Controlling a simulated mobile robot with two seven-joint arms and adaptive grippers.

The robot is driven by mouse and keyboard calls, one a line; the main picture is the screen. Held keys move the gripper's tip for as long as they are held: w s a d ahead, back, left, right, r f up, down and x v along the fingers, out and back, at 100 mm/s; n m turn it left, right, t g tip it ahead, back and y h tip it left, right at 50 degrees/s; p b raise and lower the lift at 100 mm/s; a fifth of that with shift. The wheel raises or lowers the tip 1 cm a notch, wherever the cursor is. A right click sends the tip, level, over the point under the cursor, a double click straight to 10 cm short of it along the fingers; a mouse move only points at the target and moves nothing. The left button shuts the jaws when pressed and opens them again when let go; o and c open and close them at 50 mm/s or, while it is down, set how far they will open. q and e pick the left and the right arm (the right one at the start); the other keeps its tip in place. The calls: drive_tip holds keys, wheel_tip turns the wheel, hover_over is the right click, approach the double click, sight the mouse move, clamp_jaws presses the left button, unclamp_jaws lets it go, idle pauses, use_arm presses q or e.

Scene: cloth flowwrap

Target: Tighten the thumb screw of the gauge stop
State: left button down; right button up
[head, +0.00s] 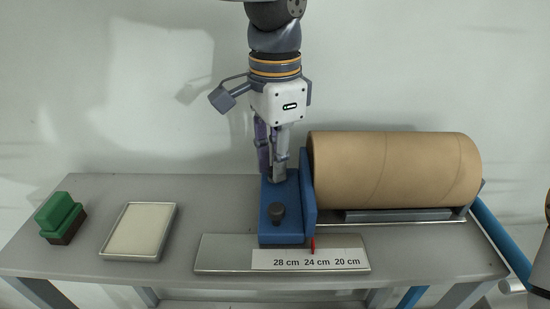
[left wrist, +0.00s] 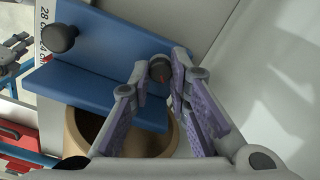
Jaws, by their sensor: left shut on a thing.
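The gauge stop is a blue block (head: 291,232) with an upright blue plate (head: 308,195) against the end of a brown roll. Its red pointer (head: 313,245) stands by the 24 cm mark of the white scale (head: 265,260). My left gripper (head: 275,178) points down at the block's far end. In the left wrist view, its fingers (left wrist: 160,80) are shut on the thumb screw (left wrist: 160,68), a small dark knob with a red line on top. The fingers hide this screw in the head view. A black knob (head: 277,213) stands nearer the block's front; it also shows in the left wrist view (left wrist: 59,38).
The brown roll (head: 395,168) lies on a holder to the right. A metal plate (head: 222,253) lies under the scale. Grey table between tray and block is clear.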

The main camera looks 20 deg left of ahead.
idle(0.4)
use_arm(q)
drive_tip(key=c, duration=1.5)
unclamp_jaws()
wheel_tip(320, 180, up, 12)
